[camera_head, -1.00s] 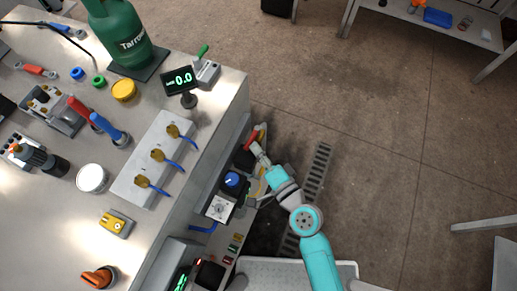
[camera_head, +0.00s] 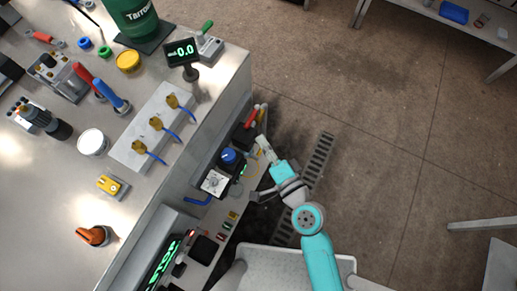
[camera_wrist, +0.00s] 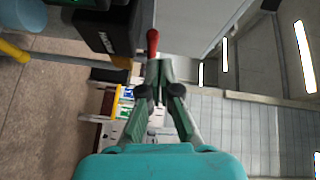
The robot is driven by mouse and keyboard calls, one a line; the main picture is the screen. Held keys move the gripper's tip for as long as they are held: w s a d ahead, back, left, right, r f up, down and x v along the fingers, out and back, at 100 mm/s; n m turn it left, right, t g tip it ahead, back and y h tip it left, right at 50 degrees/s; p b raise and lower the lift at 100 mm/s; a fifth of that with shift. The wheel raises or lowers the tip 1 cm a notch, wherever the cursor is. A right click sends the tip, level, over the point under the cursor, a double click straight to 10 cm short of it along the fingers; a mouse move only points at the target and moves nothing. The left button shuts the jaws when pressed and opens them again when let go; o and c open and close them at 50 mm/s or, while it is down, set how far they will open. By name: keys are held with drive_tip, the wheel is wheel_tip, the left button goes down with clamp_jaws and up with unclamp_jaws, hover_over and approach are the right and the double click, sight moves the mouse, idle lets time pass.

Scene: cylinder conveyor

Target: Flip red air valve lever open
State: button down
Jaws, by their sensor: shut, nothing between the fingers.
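The red lever (camera_head: 251,117) sits on a dark valve box on the side of the workbench, in the middle of the head view. In the wrist view the red lever (camera_wrist: 153,41) stands just beyond the fingertips, its rounded red end near the top middle. My gripper (camera_head: 262,139) is just below and right of the lever in the head view. In the wrist view my gripper (camera_wrist: 159,64) has its fingertips together with nothing between them. A small gap seems to show between tips and lever, but I cannot tell whether they touch.
A blue knob (camera_head: 228,156) on a dark box and a white dial (camera_head: 214,182) sit beside the arm. The display (camera_head: 182,52) reads 0.0 on the bench top. A yellow bar (camera_wrist: 14,52) lies left in the wrist view. Open floor spreads to the right.

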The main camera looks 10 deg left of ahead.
drive_tip(key=s+a, duration=0.1)
drive_tip(key=s, duration=0.6)
drive_tip(key=shift+r, duration=0.15)
idle(0.7)
